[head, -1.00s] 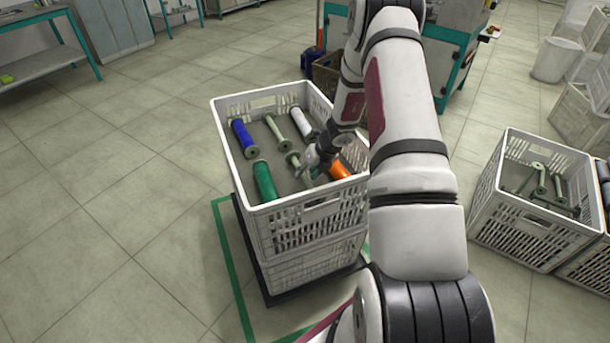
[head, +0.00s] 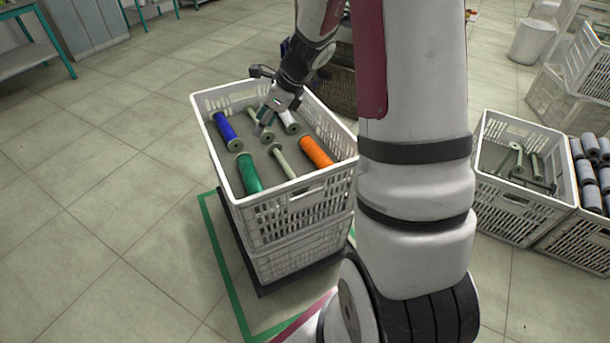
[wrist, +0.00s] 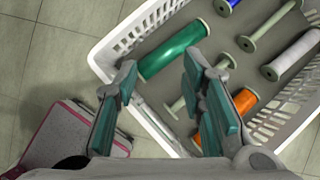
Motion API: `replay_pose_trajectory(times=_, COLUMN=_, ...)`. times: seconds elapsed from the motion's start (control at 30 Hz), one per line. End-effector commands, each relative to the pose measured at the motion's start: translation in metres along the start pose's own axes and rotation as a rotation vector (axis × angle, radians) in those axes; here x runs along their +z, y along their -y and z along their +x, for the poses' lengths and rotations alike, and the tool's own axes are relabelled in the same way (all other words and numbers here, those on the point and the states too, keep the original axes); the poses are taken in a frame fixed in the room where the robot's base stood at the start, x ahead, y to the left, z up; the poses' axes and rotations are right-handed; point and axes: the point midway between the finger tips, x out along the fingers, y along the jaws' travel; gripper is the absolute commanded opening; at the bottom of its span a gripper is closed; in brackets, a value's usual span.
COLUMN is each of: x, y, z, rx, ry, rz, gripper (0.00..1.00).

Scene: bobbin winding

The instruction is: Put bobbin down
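The white crate (head: 262,218) holds bobbins lying on its grey floor. A bare grey-green bobbin (head: 281,161) lies between the green bobbin (head: 248,174) and the orange bobbin (head: 316,152). Behind them are a blue bobbin (head: 227,131), another bare bobbin (head: 254,118) and a white bobbin (head: 287,121), the last two partly hidden. My gripper (head: 266,120) is over the rear half of the crate. In the wrist view my gripper (wrist: 160,68) is open, with nothing between its fingers. The right finger partly covers the front bare bobbin (wrist: 178,106) and the orange one.
The crate stands on another crate, inside a green floor outline (head: 232,290). To the right, a second white crate (head: 510,222) holds bare bobbins, beside a crate of grey bobbins (head: 590,162). The floor to the left is clear.

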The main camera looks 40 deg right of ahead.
Motion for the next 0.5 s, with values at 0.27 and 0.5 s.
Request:
replay_pose_trajectory(times=0.27, x=0.052, y=-0.122, z=-0.092, rx=0.105, ry=-0.003, rz=-0.810, gripper=0.37)
replay_pose_trajectory(times=0.5, x=0.036, y=-0.215, z=-0.159, rx=0.193, ry=-0.047, rz=-1.473, gripper=0.37)
